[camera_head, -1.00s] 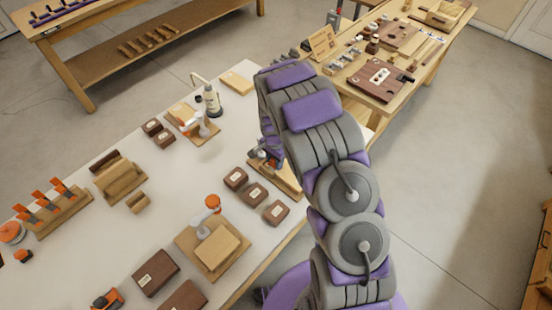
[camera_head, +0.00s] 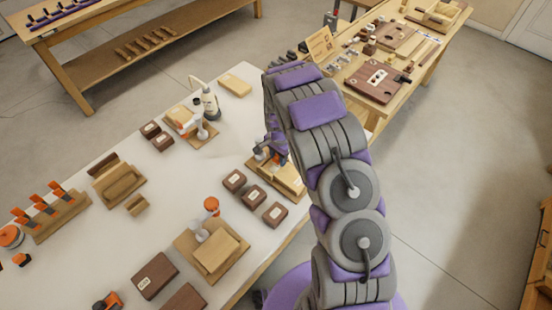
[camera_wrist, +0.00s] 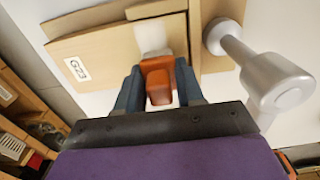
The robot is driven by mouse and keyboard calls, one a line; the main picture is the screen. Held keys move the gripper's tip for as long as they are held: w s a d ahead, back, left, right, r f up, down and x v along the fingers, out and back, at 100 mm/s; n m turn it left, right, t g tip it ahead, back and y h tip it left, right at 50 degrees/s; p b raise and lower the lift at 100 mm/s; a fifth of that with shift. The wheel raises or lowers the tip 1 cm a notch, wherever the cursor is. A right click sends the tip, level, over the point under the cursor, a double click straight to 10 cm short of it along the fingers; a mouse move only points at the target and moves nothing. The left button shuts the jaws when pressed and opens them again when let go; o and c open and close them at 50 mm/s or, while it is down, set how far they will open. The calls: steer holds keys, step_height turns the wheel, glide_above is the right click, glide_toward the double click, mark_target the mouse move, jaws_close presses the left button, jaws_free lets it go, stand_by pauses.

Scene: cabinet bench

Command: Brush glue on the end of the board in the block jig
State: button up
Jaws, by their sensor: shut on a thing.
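My gripper (camera_wrist: 158,85) is shut on the orange handle (camera_wrist: 159,87) of what looks like the glue brush. A pale tip (camera_wrist: 153,38) shows just beyond the handle, over or against the board; I cannot tell whether it touches. The pale wooden board (camera_wrist: 95,42) lies in a wooden jig, with a white label at its left. A grey clamp part (camera_wrist: 265,75) stands to the right of the gripper. In the head view my gripper (camera_head: 271,150) is low over the jig (camera_head: 286,182) at the bench's right edge, partly hidden by my arm.
Three dark labelled blocks (camera_head: 254,194) lie just left of and in front of this jig. A second bench (camera_head: 440,75) is beyond. Open white benchtop lies at left centre.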

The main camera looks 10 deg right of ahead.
steer(key=shift+w+d, duration=0.15)
steer(key=shift+d, duration=0.1)
steer(key=shift+r, duration=0.15)
steer(key=shift+r+p, duration=0.8)
steer(key=shift+r, duration=2.1)
